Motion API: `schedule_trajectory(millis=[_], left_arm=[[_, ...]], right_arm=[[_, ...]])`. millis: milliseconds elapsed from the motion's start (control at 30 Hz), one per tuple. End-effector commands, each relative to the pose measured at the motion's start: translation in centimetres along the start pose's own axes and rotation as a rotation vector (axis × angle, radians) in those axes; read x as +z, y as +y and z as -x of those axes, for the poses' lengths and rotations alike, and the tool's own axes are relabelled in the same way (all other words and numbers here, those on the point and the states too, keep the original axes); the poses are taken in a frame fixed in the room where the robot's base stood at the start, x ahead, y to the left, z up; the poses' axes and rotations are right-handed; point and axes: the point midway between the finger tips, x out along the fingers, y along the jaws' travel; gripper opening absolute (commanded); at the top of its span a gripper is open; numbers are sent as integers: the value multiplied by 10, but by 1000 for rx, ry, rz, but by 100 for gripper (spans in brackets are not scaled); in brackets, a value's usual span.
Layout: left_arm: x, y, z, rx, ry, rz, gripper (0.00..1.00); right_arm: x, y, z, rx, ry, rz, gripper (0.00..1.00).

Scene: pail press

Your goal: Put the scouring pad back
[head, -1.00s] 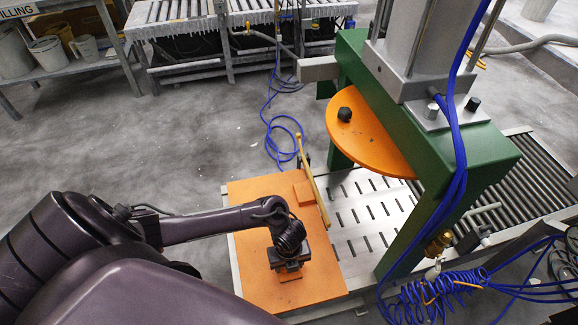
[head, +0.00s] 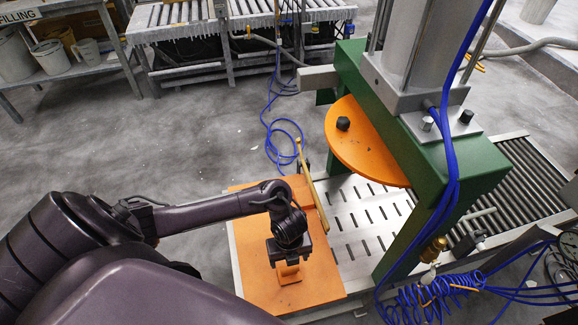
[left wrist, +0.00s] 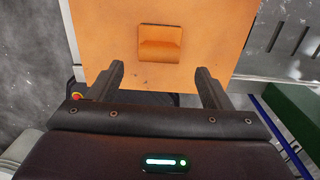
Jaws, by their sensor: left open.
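In the left wrist view a small square orange block (left wrist: 160,42), which looks like the scouring pad, lies on an orange board (left wrist: 108,28) of nearly the same colour. It is just beyond my left gripper's fingertips (left wrist: 160,69), roughly centred between them. The fingers are open and apart, with nothing gripped. In the head view the left gripper (head: 288,265) hangs over the near half of the orange board (head: 255,285), and an orange patch shows just below it. My right gripper is not in view.
A slotted metal plate (head: 350,215) lies to the right, under a green press frame (head: 455,150) with an orange disc (head: 365,145). Coiled blue hoses (head: 425,300) lie at the front right. Open floor is at the left.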

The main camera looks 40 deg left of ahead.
Motion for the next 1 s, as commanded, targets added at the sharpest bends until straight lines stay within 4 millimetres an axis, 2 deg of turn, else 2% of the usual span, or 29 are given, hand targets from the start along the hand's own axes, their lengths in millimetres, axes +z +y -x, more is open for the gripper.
schedule_trajectory(millis=[33,100,300,1000], left_arm=[[1,0,14,-1,-2,-2,72],[0,0,24,-1,-2,-2,72],[0,0,40,0,0,0,72],[0,1,41,2,1,0,72]], right_arm=[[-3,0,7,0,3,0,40],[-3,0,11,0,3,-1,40],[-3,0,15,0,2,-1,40],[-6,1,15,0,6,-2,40]])
